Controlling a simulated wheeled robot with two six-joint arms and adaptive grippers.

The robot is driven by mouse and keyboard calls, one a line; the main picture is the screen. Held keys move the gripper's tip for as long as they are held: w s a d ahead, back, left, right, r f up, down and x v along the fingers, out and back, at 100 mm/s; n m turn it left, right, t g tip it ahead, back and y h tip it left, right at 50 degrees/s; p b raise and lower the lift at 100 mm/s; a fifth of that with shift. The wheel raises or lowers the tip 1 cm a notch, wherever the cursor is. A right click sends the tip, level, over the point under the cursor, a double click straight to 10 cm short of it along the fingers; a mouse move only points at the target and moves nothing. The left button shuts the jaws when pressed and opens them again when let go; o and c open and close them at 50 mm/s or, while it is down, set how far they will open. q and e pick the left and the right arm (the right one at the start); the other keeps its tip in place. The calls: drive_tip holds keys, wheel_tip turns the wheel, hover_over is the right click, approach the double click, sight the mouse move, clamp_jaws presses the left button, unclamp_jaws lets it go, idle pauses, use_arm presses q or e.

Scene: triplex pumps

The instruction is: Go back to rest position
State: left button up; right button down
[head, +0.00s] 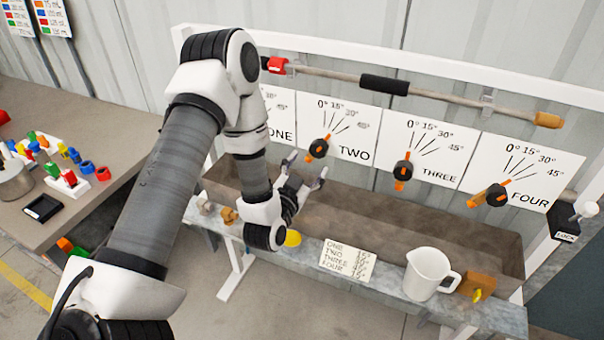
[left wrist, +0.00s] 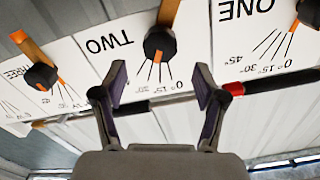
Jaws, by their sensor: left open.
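My left gripper (head: 304,176) is in front of the panel, below and left of the dial on plate TWO. Its two fingers are apart with nothing between them. In the left wrist view the open fingers (left wrist: 160,95) frame plate TWO (left wrist: 110,50), which appears upside down. The black dial TWO with an orange pointer (head: 319,148) sits just above the gripper and apart from it in the head view; the same dial (left wrist: 159,42) shows beyond the fingertips in the wrist view. My left arm hides part of plate ONE (head: 283,115). My right gripper is out of view.
Dials THREE (head: 403,170) and FOUR (head: 496,195) are to the right. A horizontal rod (head: 440,92) runs above the plates. A brown trough (head: 380,225) lies below. A white jug (head: 427,272) and a written card (head: 347,261) sit on the front ledge. A cluttered table (head: 110,130) stands left.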

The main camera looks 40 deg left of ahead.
use_arm(q)
drive_tip(key=v, duration=0.4)
idle(0.3)
drive_tip(key=s+d+f+m+g+h, duration=0.15)
drive_tip(key=s+d+f+g, duration=0.3)
drive_tip(key=f, duration=0.45)
drive_tip(key=s+d+f+m+g+h, duration=0.1)
drive_tip(key=s+d+f+g+h, duration=0.35)
drive_tip(key=f, duration=0.55)
drive_tip(key=s+d+f+n+g+y, duration=0.1)
drive_tip(key=s+f+n+g, duration=0.1)
drive_tip(key=s, duration=0.6)
drive_tip(key=s+d+f+n+g+y, duration=0.1)
drive_tip(key=s+f+g, duration=0.4)
drive_tip(key=s, duration=0.4)
drive_tip(key=shift+d+n+g, duration=0.15)
drive_tip(key=shift+n+g, duration=0.2)
drive_tip(key=shift+g, duration=0.45)
